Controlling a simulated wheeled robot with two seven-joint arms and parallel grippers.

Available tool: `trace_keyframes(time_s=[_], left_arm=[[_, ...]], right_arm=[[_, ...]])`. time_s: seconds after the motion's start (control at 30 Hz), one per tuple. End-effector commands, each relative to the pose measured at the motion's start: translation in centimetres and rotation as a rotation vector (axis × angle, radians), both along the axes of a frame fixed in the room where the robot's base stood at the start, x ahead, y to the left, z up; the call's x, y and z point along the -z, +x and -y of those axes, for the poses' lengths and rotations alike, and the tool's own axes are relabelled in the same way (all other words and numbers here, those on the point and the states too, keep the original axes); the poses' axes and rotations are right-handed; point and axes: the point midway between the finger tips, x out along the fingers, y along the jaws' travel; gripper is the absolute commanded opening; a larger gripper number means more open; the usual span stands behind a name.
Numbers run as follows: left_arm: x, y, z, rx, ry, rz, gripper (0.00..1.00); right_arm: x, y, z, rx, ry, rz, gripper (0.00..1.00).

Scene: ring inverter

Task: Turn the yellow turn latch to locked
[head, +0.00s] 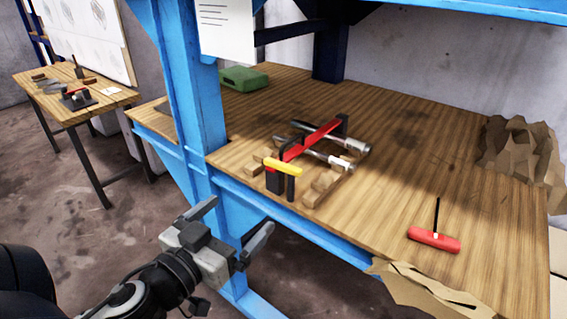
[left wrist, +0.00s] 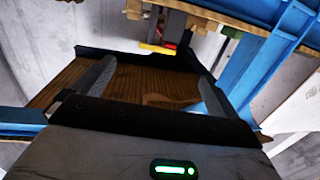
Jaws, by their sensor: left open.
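The yellow turn latch (head: 283,166) is a short bar on top of a black and red clamp-like fixture near the front edge of the wooden workbench. It lies roughly level, slanting slightly down to the right. In the left wrist view a yellow strip (left wrist: 157,48) shows beyond the fingers near the top. My left gripper (head: 243,213) is open and empty, in front of the bench edge, below and left of the latch, apart from it. Its two fingers (left wrist: 158,78) show spread in the left wrist view. I cannot read any locked marking. My right gripper is not in view.
A blue post (head: 190,80) stands left of the fixture. Metal clamp bars (head: 325,158) and wood blocks (head: 322,188) lie beside the latch. A red-handled tool (head: 433,240) lies at right, a green case (head: 244,78) behind. Bench wood between fixture and red tool is clear.

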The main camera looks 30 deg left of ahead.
Motion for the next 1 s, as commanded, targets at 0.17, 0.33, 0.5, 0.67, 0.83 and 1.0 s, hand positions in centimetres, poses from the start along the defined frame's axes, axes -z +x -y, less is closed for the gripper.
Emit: trace_keyframes(time_s=[0.17, 0.33, 0.5, 0.67, 0.83, 1.0], left_arm=[[-1.7, 0.4, 0.0, 0.019, 0.000, 0.049, 0.98], [-1.5, 2.0, 0.0, 0.022, 0.000, 0.052, 0.98], [-1.3, 4.1, -0.1, 0.022, 0.000, 0.054, 0.98], [-1.6, 6.2, -0.2, 0.017, 0.002, 0.048, 0.98], [-1.9, 8.8, -0.4, 0.012, 0.001, 0.047, 0.98], [-1.9, 11.3, -0.6, 0.012, 0.000, 0.047, 0.98]], right_arm=[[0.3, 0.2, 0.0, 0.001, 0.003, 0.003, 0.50], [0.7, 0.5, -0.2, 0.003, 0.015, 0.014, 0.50], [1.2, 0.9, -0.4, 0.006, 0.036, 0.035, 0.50], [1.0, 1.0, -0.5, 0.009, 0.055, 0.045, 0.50], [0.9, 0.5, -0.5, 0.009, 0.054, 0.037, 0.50], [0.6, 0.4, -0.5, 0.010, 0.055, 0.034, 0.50]])
